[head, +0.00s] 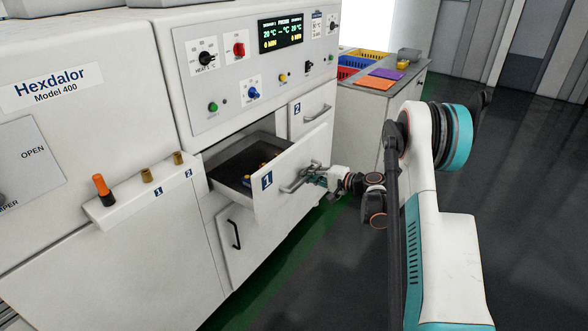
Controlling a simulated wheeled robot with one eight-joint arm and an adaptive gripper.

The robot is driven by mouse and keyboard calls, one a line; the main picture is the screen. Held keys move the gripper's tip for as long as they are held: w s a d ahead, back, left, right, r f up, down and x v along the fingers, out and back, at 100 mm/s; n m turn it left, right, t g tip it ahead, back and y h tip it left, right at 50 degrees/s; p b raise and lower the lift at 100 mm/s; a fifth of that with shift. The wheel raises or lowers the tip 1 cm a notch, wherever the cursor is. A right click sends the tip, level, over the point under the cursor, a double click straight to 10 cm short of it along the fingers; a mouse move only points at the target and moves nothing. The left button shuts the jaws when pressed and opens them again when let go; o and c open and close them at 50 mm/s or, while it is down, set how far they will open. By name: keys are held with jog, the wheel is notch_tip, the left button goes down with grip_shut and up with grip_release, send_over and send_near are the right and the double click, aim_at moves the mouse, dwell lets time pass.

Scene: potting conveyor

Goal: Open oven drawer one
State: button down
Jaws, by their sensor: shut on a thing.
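Oven drawer one (285,200) has a white front with a blue "1" label. It stands pulled out from the white machine, and its dark inside shows with something small, blue and yellow, in it, partly hidden by the front. My gripper (300,177) is at the drawer's metal handle (292,186) and is shut on it. The fingers are small in this view and overlap the handle. Drawer two (312,108), with a blue "2" label, is closed at the upper right.
A control panel (262,75) with knobs and a display sits above the drawers. A lower door (236,245) has a black handle. A side counter (372,115) with coloured bins and mats stands behind. Dark floor is clear at the right.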

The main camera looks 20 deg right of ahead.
jog(key=shift+f+v, duration=0.2)
jog(key=shift+v, duration=0.75)
jog(key=shift+f+v, duration=0.2)
jog(key=shift+v, duration=0.8)
jog(key=c, duration=1.7)
grip_release()
jog(key=shift+d, duration=0.1)
jog(key=shift+o, duration=0.2)
jog(key=shift+s, duration=0.15)
jog(key=v, duration=1.2)
